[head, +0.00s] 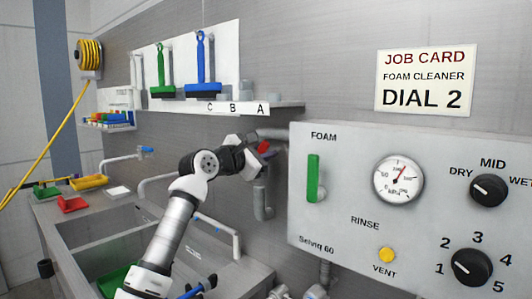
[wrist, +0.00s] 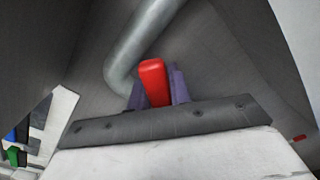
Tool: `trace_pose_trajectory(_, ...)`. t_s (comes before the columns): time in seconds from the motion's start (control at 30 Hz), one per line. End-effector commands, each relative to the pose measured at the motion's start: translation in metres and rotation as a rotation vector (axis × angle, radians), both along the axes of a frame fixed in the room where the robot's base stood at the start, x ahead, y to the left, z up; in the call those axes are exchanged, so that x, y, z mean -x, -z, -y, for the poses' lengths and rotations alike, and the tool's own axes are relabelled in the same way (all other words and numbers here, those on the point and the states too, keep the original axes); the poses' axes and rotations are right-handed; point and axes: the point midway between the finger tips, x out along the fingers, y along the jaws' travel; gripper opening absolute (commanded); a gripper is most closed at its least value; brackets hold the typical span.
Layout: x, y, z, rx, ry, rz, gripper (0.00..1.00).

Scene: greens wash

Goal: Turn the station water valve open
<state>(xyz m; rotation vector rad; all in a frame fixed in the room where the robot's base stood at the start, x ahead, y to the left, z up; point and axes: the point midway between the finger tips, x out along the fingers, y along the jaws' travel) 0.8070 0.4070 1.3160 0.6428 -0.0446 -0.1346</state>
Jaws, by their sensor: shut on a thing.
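The valve's red handle (head: 264,146) sits on the grey pipe (head: 272,133) to the left of the foam panel in the head view. My gripper (head: 254,150) is at the handle, at the end of my arm. In the wrist view the red handle (wrist: 154,82) stands between the two dark fingers of my gripper (wrist: 157,88), which is shut on it. The valve body is mostly hidden behind my gripper.
The foam panel (head: 340,238) with a green lever (head: 313,178), gauge (head: 398,180) and dials stands close at right. A shelf (head: 290,104) with brushes hangs above my gripper. The sink (head: 95,232) and taps lie below left.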

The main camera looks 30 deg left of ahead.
Motion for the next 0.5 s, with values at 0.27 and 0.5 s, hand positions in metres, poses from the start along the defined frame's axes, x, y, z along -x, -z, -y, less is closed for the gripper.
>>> trace_pose_trajectory(0.27, 0.0002, -0.0004, -0.0001, -0.001, 0.000, 0.002, 0.21)
trace_pose_trajectory(0.5, 0.0002, -0.0003, -0.0001, -0.002, -0.001, 0.001, 0.42)
